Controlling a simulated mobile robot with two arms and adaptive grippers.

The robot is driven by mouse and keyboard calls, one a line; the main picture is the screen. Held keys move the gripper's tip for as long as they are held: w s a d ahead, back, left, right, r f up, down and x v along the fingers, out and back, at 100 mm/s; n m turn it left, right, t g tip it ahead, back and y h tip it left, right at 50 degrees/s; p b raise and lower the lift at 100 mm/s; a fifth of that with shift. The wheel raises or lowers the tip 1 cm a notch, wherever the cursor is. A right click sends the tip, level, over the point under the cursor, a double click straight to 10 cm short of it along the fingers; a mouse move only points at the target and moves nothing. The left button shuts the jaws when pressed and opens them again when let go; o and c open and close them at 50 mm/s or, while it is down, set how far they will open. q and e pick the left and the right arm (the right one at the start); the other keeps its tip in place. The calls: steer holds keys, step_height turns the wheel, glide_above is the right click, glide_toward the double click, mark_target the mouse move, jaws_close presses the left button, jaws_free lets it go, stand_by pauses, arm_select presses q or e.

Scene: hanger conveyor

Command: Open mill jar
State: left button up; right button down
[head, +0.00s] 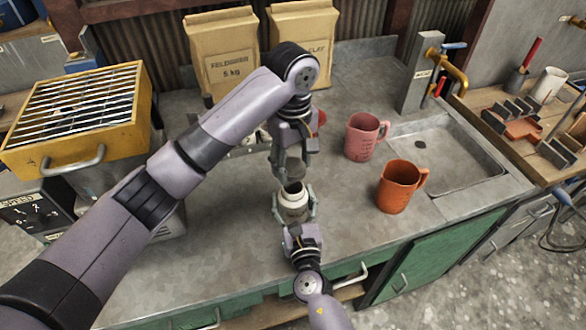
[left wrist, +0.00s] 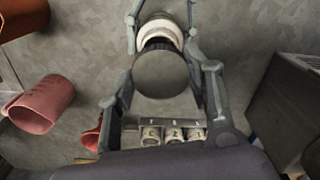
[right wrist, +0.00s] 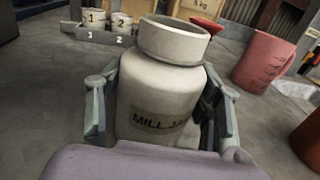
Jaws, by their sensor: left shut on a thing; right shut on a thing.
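The mill jar (head: 292,208) is a pale, upright jar above the counter. Its label reads "MILL J…", partly hidden, in the right wrist view (right wrist: 155,85). My right gripper (head: 294,200) is shut around its body from the front. My left gripper (head: 292,163) points down from above and is shut on a grey round lid (head: 295,171). The lid is off the jar, just above its mouth, with a small gap. In the left wrist view the lid (left wrist: 162,76) covers part of the jar (left wrist: 162,32) beyond it.
A pink measuring jug (head: 362,138) and an orange jug (head: 397,190) stand to the right, before the sink (head: 450,160). Small numbered jars (right wrist: 93,20) sit in a rack behind. Paper bags (head: 222,60) stand at the back, a yellow grated box (head: 75,110) at left.

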steer(key=shift+c, duration=2)
jaws_free()
